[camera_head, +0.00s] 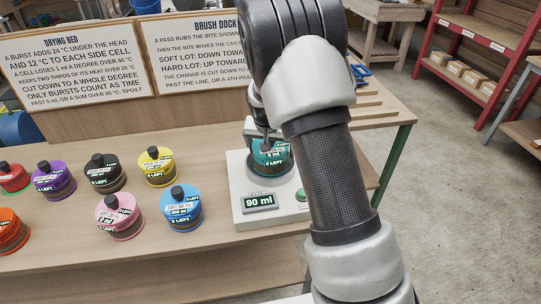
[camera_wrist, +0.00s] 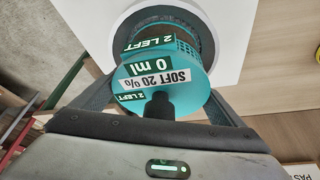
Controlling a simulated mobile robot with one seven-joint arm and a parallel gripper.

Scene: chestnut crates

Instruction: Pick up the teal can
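The teal can (camera_head: 269,155) sits in the round dark seat of a white device (camera_head: 240,210) whose display reads 90 ml. In the wrist view the teal can (camera_wrist: 165,60) shows labels "SOFT 20%", "0 ml" and "2 LEFT", and a dark knob on its lid. My gripper (camera_wrist: 158,92) is at the can, with one finger on each side of it. The can's edges lie close to both fingers; I cannot tell whether they press on it. In the head view my gripper (camera_head: 268,138) is partly hidden by my arm.
Several other cans stand left of the device, the blue (camera_head: 181,210) and yellow (camera_head: 158,167) ones nearest. Two sign boards (camera_head: 75,70) stand behind them. A wooden rack (camera_head: 375,105) lies right of my arm. The table (camera_head: 130,262) is clear at its front.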

